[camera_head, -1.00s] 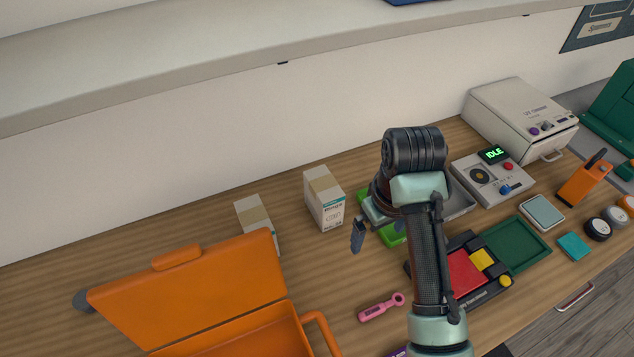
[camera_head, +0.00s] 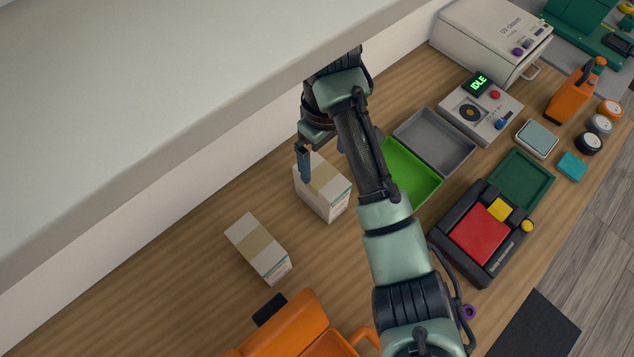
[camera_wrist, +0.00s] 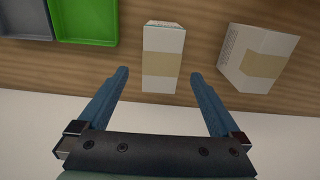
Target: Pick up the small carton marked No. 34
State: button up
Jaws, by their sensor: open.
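Two small white cartons with tan tape stand on the wooden bench; the number on each cannot be read. The nearer-to-gripper carton (camera_head: 322,190) is beside the green tray. In the wrist view this carton (camera_wrist: 163,55) lies ahead, between the lines of the fingers. The other carton (camera_head: 258,249) stands to its left in the head view and to the right in the wrist view (camera_wrist: 257,58). My gripper (camera_wrist: 159,76) is open and empty.
A green tray (camera_head: 412,178) and a grey tray (camera_head: 436,140) lie right of the first carton. An orange toolbox (camera_head: 290,330) is at the front. A pale shelf (camera_head: 180,90) overhangs the back. A black-and-red device (camera_head: 480,232) sits right of my arm.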

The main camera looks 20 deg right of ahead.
aim_at(323, 176)
notch_tip(323, 176, down, 6)
jog(key=b, duration=0.3)
jog(key=shift+r, duration=0.15)
jog(key=shift+w+a+f+p, duration=0.1)
jog(key=shift+f+p, duration=0.2)
jog(key=shift+f, duration=1.15)
jog(key=shift+a+f+p, duration=0.1)
jog(key=shift+f+p, duration=0.2)
jog(key=shift+f, duration=1.15)
jog(key=c, duration=1.5)
